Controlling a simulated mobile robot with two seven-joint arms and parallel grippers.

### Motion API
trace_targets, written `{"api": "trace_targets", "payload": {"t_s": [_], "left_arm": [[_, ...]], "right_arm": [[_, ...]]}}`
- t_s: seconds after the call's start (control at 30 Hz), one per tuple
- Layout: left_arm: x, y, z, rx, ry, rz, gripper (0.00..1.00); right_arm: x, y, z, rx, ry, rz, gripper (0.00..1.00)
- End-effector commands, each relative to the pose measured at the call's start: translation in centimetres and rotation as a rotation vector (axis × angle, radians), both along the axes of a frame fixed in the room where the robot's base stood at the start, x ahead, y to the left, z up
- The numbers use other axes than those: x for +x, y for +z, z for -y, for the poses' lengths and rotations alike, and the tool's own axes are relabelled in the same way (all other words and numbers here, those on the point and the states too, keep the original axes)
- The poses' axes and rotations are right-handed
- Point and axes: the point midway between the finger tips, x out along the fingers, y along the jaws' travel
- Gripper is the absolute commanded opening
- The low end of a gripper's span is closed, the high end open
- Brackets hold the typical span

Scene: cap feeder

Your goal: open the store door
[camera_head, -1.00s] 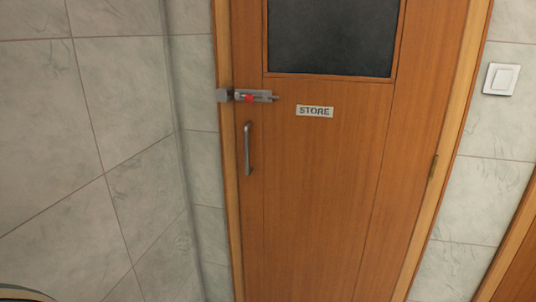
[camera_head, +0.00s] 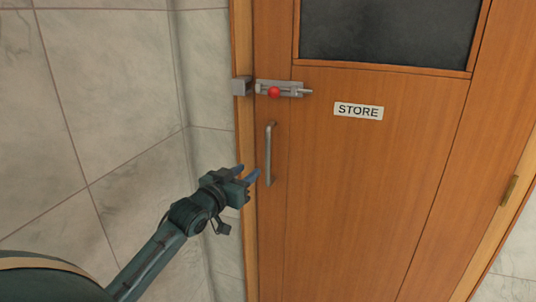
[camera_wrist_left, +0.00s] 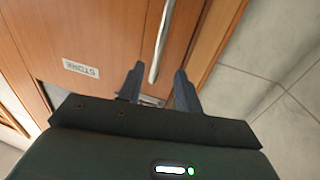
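The store door (camera_head: 350,190) is wooden, with a dark window and a STORE sign (camera_head: 358,111), and looks shut. A vertical grey bar handle (camera_head: 269,155) is near its left edge. Above it is a grey slide bolt (camera_head: 292,90) with a red knob; a small gap shows between bolt and frame keeper (camera_head: 242,86). My left gripper (camera_head: 247,173) is just left of the handle's lower part, open and empty. In the left wrist view the handle (camera_wrist_left: 160,42) lines up between its spread fingers (camera_wrist_left: 159,68), ahead of the tips. My right gripper is out of view.
A tiled wall (camera_head: 90,90) stands close on the left and meets the door wall at a corner near my left arm. A hinge (camera_head: 509,190) is on the door's right edge. The space before the door's middle and right is clear.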

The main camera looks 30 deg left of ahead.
Motion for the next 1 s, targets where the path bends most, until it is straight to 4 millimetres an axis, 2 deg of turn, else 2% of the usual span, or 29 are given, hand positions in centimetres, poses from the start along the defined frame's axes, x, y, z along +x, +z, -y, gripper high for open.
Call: {"api": "trace_targets", "payload": {"t_s": [0.3,0.5,0.7,1.0], "left_arm": [[6.6,0.3,-0.3,0.001,0.001,0.001,0.35],[9.7,0.1,-0.3,0.0,-0.001,0.0,0.35],[11.2,0.0,-0.3,0.002,-0.001,-0.001,0.35],[11.4,0.0,-0.3,0.002,-0.002,-0.001,0.35]], "right_arm": [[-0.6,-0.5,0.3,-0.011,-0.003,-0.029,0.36],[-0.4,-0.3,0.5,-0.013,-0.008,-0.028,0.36],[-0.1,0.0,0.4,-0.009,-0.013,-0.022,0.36],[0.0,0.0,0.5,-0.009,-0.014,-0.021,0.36]]}}
